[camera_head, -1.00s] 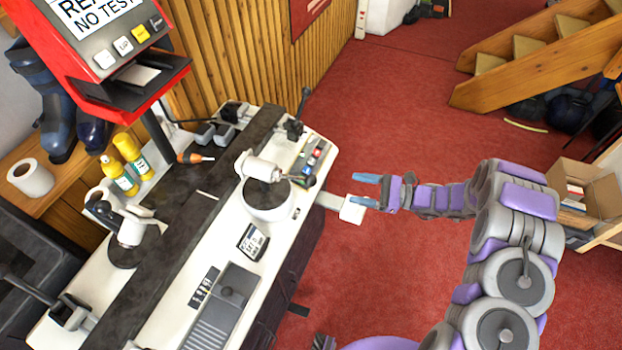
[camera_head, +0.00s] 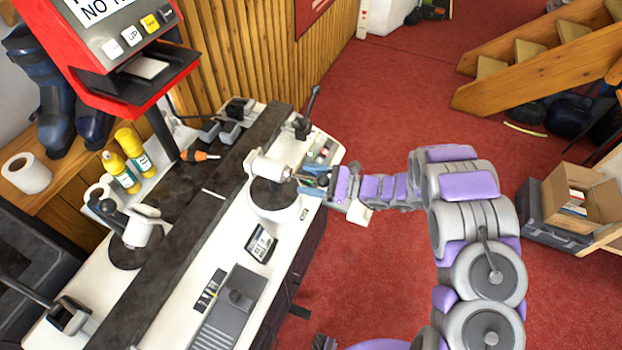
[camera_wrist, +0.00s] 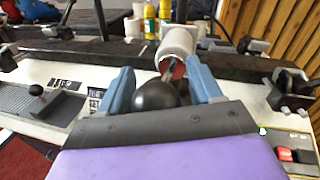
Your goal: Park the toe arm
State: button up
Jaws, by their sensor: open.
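My gripper (camera_head: 315,181) is open at the right edge of the bench, beside a white cylindrical head (camera_head: 270,168) on a dark round base. In the wrist view, a black ball knob (camera_wrist: 155,96) lies between the two blue fingers of my gripper (camera_wrist: 163,80), which are spread apart around it. A dark rod runs from the knob towards the white cylinder (camera_wrist: 178,48). The frames do not clearly show whether the fingers touch the knob. A second white head with a black lever (camera_head: 140,228) stands on the left side of the bench.
A red panel with buttons (camera_head: 125,50) stands at the upper left. A lever clamp (camera_head: 304,122) rises at the bench's far end. Yellow bottles (camera_head: 128,152) stand behind the bench. Red carpet is free on the right, before a cardboard box (camera_head: 580,195).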

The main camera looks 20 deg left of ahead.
aim_at(322, 180)
jog(key=shift+d+r, duration=0.15)
jog(key=shift+d, duration=0.45)
jog(key=shift+d+r, duration=0.15)
jog(key=shift+d, duration=0.75)
jog(key=shift+c, duration=0.7)
jog(key=shift+r, duration=0.1)
jog(key=shift+c, duration=0.8)
jog(key=shift+a, duration=0.1)
jog(key=shift+c, duration=0.7)
jog(key=shift+a, duration=0.65)
jog(key=c, duration=0.3)
jog(key=shift+f, duration=0.3)
grip_shut()
